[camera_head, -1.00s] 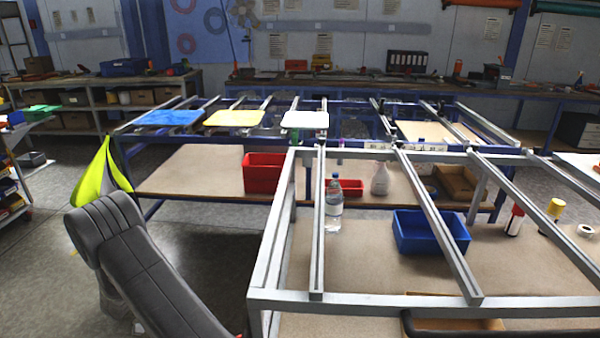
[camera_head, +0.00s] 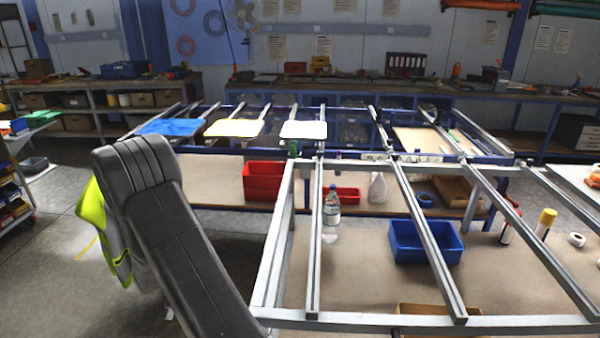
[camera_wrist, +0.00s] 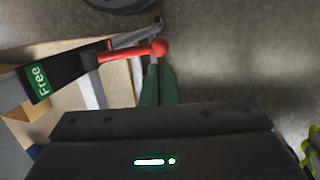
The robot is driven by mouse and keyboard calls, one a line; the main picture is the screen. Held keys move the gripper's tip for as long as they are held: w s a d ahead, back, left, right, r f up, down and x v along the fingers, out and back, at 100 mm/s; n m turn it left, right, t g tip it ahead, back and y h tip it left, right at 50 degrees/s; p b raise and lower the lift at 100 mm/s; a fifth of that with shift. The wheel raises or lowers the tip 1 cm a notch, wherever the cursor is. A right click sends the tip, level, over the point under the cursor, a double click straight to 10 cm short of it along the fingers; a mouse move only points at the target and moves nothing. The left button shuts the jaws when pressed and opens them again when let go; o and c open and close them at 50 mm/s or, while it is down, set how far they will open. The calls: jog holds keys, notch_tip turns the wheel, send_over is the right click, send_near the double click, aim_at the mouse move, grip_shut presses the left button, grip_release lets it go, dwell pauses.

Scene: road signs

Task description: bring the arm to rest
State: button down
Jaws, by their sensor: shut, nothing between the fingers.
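My arm (camera_head: 180,235) shows in the head view as a dark grey padded link, raised at the lower left with its rounded end up. My gripper is out of sight in the head view. In the wrist view my gripper (camera_wrist: 157,72) shows as two dark green fingers close together beyond the dark wrist housing, shut and empty. A red handle with a round knob (camera_wrist: 158,47) appears just beyond the fingertips; I cannot tell its distance from them.
A metal frame table (camera_head: 440,285) fills the right front, carrying a bottle (camera_head: 332,213) and a blue bin (camera_head: 425,242) below its bars. Blue (camera_head: 170,127), yellow (camera_head: 235,128) and white (camera_head: 303,130) plates lie behind. A yellow-green vest (camera_head: 100,225) is beside my arm. Floor is open at left.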

jog(key=d+r+y+b, duration=0.3)
jog(key=d+r+y, duration=0.2)
jog(key=r, duration=0.5)
jog(key=shift+w+d+r, duration=0.3)
dwell(0.4)
